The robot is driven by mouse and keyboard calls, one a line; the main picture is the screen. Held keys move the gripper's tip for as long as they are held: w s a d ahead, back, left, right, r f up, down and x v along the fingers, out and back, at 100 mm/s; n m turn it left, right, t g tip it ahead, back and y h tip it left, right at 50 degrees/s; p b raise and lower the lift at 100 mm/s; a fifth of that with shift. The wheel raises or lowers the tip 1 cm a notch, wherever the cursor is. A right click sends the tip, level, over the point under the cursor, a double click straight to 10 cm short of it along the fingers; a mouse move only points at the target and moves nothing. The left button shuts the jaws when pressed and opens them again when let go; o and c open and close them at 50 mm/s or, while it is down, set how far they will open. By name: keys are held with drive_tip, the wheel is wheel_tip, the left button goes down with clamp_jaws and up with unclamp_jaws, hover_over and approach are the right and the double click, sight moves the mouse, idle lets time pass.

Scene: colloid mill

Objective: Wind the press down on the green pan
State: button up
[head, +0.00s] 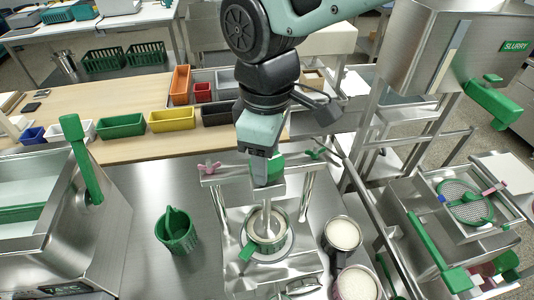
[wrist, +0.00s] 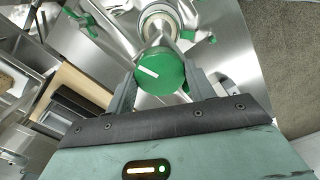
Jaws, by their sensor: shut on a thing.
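The press is a metal frame with a crossbar (head: 228,178) on posts and an upright screw (head: 266,216). Its green round knob (head: 275,168) sits on top and has a white mark in the wrist view (wrist: 160,72). My gripper (head: 262,172) points down over the press and is shut on the knob, with one finger on each side of it in the wrist view (wrist: 161,84). The green pan (head: 246,252), a round metal pan with a green grip, sits under the screw. I cannot tell whether the screw's foot touches what is in the pan.
The pink (head: 209,168) and green (head: 315,154) wing handles flank the crossbar. A steel hopper (head: 425,50) hangs at upper right. Coloured bins (head: 172,120) line the bench behind.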

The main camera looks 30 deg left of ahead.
drive_tip(key=m, duration=0.4)
drive_tip(key=shift+m, duration=0.3)
drive_tip(key=shift+r+m+b, duration=0.1)
drive_tip(key=shift+m+b, duration=0.35)
drive_tip(key=shift+m, duration=1.45)
drive_tip(key=o, duration=1)
drive_tip(key=shift+c, duration=0.2)
wheel_tip(320, 180, up, 17)
drive_tip(key=b, duration=0.2)
drive_tip(key=shift+r+b, duration=0.15)
drive_tip(key=shift+b, duration=0.15)
drive_tip(key=shift+d, duration=0.1)
